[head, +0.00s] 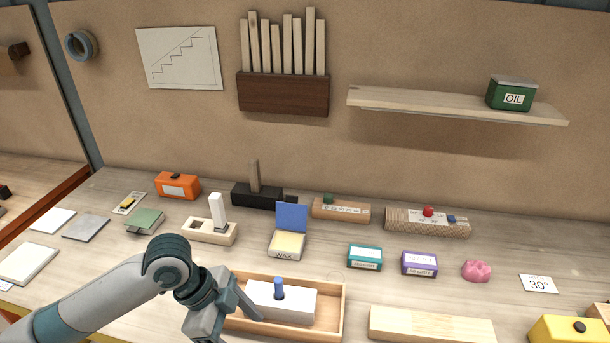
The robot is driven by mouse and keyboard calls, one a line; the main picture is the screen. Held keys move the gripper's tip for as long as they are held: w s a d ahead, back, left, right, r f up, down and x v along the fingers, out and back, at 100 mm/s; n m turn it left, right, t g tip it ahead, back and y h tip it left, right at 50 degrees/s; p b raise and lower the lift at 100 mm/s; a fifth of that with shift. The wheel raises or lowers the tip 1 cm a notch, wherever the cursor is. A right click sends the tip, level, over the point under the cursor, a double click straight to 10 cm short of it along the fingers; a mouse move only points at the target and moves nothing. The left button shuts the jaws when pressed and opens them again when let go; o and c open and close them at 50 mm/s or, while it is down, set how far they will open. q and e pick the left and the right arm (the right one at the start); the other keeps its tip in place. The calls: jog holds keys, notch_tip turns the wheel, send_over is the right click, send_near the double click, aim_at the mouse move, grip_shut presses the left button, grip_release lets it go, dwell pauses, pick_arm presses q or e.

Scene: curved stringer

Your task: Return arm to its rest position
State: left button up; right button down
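My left arm comes in from the lower left. Its gripper (238,312) is at the bottom of the head view, over the left end of a shallow wooden tray (337,318). One finger shows, slanting down to the right, and the rest is cut off by the bottom edge. I cannot tell how far apart the fingers are. A white block (302,302) with a blue peg (279,289) on top sits in the tray, just right of the finger. I cannot tell whether the finger touches it. My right gripper is not in view.
Behind the tray stand an open wax box (287,244), a wooden holder with a white upright piece (211,230), and teal (364,257) and purple (419,264) boxes. A pale wooden block (430,326) lies right of the tray. A shelf (430,103) juts from the back wall.

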pick_arm(q)
jog(key=s+d+f+n+t, duration=0.3)
jog(key=s+f+n, duration=0.2)
jog(key=f+n, duration=0.25)
jog(key=s+a+f+n+y, duration=0.2)
jog(key=s+a+f+n, duration=0.3)
jog(key=s+a, duration=0.2)
jog(key=s+a+f+n+y, duration=0.3)
jog(key=s+a+f+n, duration=0.15)
jog(key=s+a, duration=0.25)
notch_tip(320, 180, down, 30)
jog(key=s+b, duration=0.2)
jog(key=b, duration=0.1)
jog(key=s+a+f+g+b, duration=0.1)
jog(key=s+a+f+b, duration=0.1)
jog(key=s+f, duration=1.5)
notch_tip(320, 180, down, 4)
jog(key=shift+s+a+r+g+b, duration=0.15)
jog(key=shift+s+a+g+b, duration=0.1)
jog(key=shift+a+g+b, duration=0.25)
